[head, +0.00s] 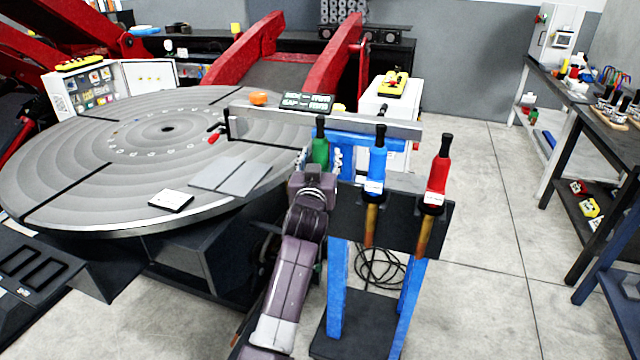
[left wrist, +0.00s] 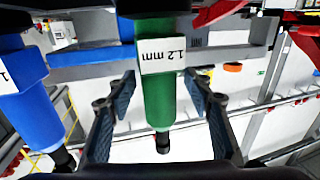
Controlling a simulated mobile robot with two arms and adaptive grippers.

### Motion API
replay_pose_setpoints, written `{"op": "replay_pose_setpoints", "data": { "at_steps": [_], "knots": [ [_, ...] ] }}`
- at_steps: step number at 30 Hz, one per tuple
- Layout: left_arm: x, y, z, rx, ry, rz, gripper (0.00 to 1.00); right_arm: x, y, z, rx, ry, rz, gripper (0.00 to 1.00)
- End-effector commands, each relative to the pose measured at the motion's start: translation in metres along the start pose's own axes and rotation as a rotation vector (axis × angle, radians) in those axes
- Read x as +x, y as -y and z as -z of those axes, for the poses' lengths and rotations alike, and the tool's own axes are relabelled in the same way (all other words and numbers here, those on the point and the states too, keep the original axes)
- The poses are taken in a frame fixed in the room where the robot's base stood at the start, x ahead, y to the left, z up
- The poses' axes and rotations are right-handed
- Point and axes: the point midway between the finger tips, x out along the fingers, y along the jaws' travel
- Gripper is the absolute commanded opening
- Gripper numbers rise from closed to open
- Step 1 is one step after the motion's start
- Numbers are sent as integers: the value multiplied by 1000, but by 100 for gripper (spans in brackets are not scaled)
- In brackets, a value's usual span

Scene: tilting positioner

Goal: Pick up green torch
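The green torch (head: 320,150) stands upright at the left end of the dark holder plate (head: 408,222) on the blue stand. Its lower part is hidden behind my left gripper (head: 319,168). In the left wrist view, the green torch (left wrist: 165,95), with a "1.2 mm" label, lies between the two fingers of my left gripper (left wrist: 161,80). The fingers are open, with a small gap on each side of the torch. The blue torch (head: 377,160) stands just right of it, and the red torch (head: 439,172) farther right. My right gripper is not in view.
The large round positioner table (head: 70,160) is at the left. A dark workbench (head: 565,110) stands at the right. The floor (head: 490,220) between is clear.

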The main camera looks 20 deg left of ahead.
Motion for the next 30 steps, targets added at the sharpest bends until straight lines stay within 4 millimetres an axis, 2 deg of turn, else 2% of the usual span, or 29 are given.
{"op": "replay_pose_setpoints", "data": {
  "at_steps": [1,7,11,13,14,23,30],
  "knots": [
    [0,0,0,0,0,-1,40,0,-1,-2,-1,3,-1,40],
    [0,0,0,0,0,0,18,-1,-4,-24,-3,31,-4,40],
    [0,0,-1,0,3,0,3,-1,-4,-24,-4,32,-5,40],
    [0,0,-2,0,5,0,3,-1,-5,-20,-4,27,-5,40],
    [0,0,5,0,-9,-1,3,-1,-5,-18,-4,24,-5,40],
    [0,0,3,-1,-3,-1,3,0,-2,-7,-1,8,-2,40],
    [0,0,22,0,-8,0,3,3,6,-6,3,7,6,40]
  ]
}}
